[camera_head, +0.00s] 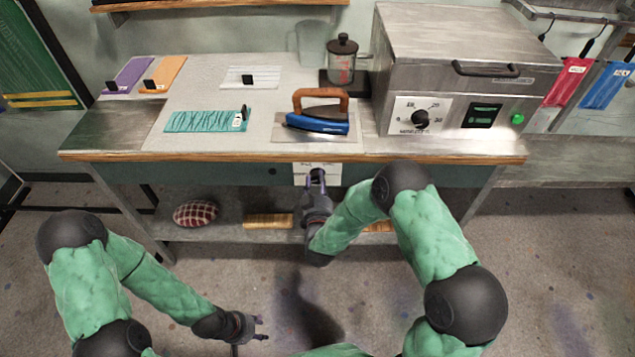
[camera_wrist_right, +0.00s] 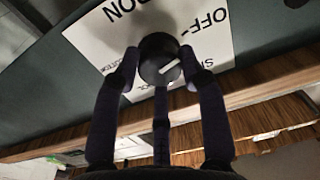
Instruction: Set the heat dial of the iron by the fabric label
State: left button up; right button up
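The iron's heat dial (camera_wrist_right: 157,47) is a round black knob with a white mark, on a white panel (camera_wrist_right: 105,42) on the table's front edge. The panel reads IRON and OFF, upside down in the right wrist view; its other words are partly hidden. My right gripper (camera_head: 317,177) is at this panel, its fingertips (camera_wrist_right: 160,62) on both sides of the knob and seeming to touch it. The blue iron (camera_head: 318,124) with a wooden handle rests on a plate above. Teal fabric (camera_head: 195,121) bears a white label (camera_head: 239,121), too small to read. My left gripper (camera_head: 260,329) is open and empty, low over the floor.
A steel oven (camera_head: 455,50) with its own dial (camera_head: 420,119) stands on the table's right. A checked cushion (camera_head: 195,213) is on the lower shelf.

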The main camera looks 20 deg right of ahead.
jog(key=shift+r, duration=0.1)
jog(key=c, duration=0.3)
jog(key=shift+m, duration=0.3)
jog(key=m, duration=0.5)
jog(key=shift+w+r, duration=0.1)
jog(key=m, duration=0.5)
jog(key=shift+d, duration=0.1)
jog(key=shift+c, duration=0.2)
jog(key=shift+d+m+h, duration=0.1)
jog(key=shift+m+h, duration=0.2)
jog(key=shift+m, duration=1.4)
jog(key=o, duration=1.2)
jog(key=shift+d, duration=0.1)
jog(key=shift+c, duration=0.2)
